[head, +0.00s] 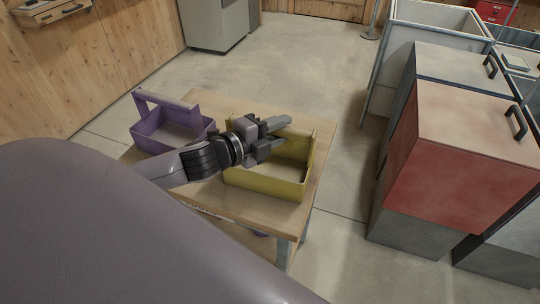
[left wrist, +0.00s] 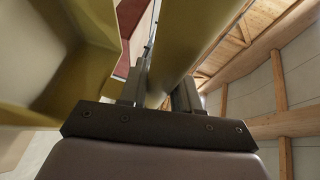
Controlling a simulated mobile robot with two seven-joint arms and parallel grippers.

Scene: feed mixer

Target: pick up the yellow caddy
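The yellow caddy (head: 264,183) stands on a small wooden table, with its end walls upright. My left gripper (head: 282,131) is over the caddy at handle height, its two fingers spread apart and hiding much of the handle. In the left wrist view, the yellow handle bar (left wrist: 194,35) runs between the fingers (left wrist: 158,92). Firm contact on both sides does not show. A yellow caddy wall (left wrist: 85,75) fills the left of that view. My right gripper is not in view.
A purple caddy (head: 150,127) stands beside the yellow one on the wooden table (head: 235,208). Red-fronted cabinets (head: 450,160) stand to the right, with clear concrete floor (head: 340,190) between. A grey cabinet (head: 215,25) stands at the back.

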